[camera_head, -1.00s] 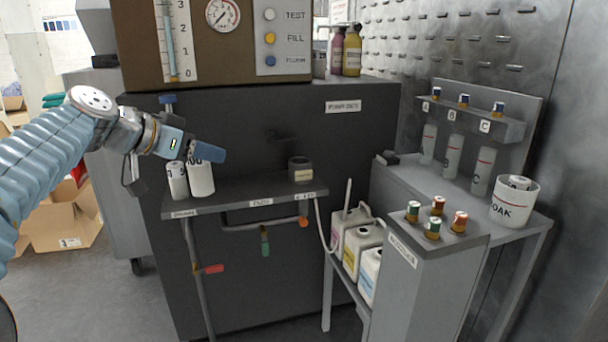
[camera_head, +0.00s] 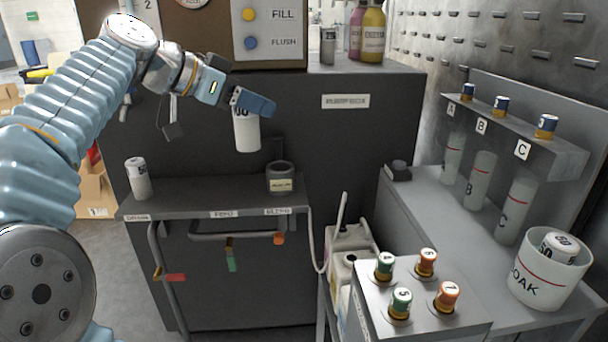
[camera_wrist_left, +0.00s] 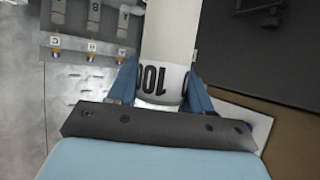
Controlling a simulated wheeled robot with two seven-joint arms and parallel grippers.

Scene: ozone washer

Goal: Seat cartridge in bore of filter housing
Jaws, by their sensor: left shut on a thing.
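The cartridge (camera_head: 247,133) is a white cylinder with black marking at its top. My left gripper (camera_head: 250,104) is shut on its upper end and holds it upright in the air above the shelf. In the left wrist view the cartridge (camera_wrist_left: 166,60) shows "100" between the two blue fingers (camera_wrist_left: 160,85). A short dark grey cup with a label and open top, which looks like the filter housing (camera_head: 281,178), stands on the shelf, right of and below the cartridge. The inside of its bore is mostly hidden. My right gripper is not in view.
A smaller white cartridge (camera_head: 138,178) stands at the left end of the dark shelf (camera_head: 205,203). The shelf middle is clear. Right are a bench with a SOAK beaker (camera_head: 548,270), capped valves (camera_head: 401,300) and tubes A, B, C. A dark cabinet wall (camera_head: 350,140) stands behind.

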